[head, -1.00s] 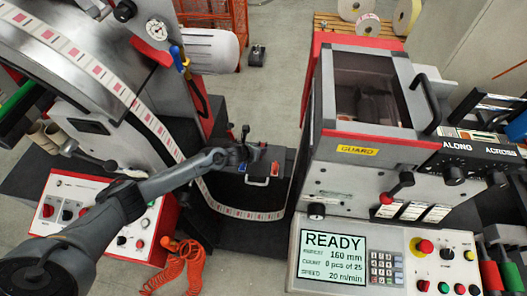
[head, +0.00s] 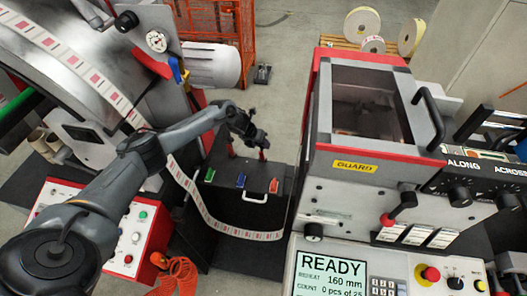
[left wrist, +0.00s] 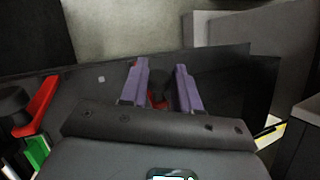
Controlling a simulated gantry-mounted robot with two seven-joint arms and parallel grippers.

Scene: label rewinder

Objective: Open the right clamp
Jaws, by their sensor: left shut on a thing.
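A dark table unit (head: 225,195) stands between the two machines, with a white paper strip curving around its front. Two upright clamp levers with reddish stems stand at its back, the left one (head: 231,149) free and the right clamp (head: 262,155) under my gripper. My left gripper (head: 258,142) reaches over the unit and is shut on the right clamp's lever. In the left wrist view the purple fingers (left wrist: 160,90) stand either side of a dark knob with red below it (left wrist: 158,95). The clamp's lower part is partly hidden. My right gripper is not in view.
Green (head: 209,175), blue (head: 241,181) and orange (head: 273,186) pieces and a white handle (head: 255,198) sit at the unit's front. The guarded machine (head: 360,150) rises close on the right. An orange coiled cable (head: 175,275) lies at lower left.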

